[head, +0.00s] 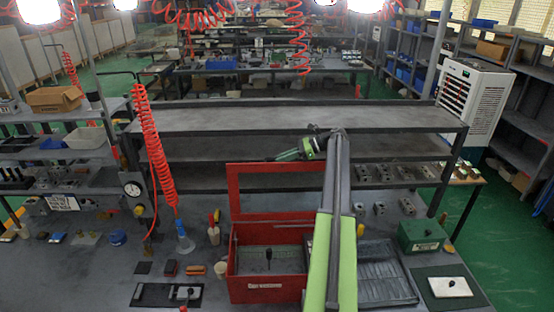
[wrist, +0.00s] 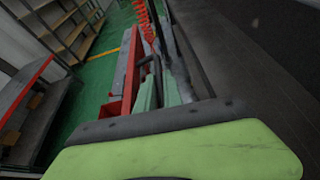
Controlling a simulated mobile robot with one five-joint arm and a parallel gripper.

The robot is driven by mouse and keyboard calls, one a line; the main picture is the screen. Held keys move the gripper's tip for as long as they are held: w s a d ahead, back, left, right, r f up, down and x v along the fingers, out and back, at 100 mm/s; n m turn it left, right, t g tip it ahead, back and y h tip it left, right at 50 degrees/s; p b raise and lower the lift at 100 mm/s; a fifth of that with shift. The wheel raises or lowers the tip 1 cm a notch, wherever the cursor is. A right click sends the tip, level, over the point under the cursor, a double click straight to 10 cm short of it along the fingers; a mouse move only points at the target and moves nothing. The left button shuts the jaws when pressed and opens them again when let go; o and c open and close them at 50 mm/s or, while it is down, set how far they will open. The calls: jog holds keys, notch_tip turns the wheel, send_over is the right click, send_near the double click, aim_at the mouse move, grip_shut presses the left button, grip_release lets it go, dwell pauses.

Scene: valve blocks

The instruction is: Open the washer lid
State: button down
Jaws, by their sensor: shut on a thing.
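The red washer (head: 268,289) stands on the workbench, its tub open at the front. Its red-framed lid (head: 234,192) stands raised at the back, roughly upright. My gripper (head: 280,156) is at the lid's top edge, reaching in from the right. In the wrist view, the red lid (wrist: 129,75) runs right beside the pale green fingers of my gripper (wrist: 158,92). The gripper is shut on the lid; the exact contact is hard to see. My arm hides the right part of the washer in the head view.
A dark ribbed tray (head: 383,278) lies right of my arm, with a green box (head: 422,236) beyond it. A grey shelf rack (head: 290,119) stands behind the lid. A red coiled hose (head: 158,165) hangs at the left.

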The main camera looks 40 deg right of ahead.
dwell(0.3)
jog(key=c, duration=1.5)
grip_release()
jog(key=shift+a, duration=0.1)
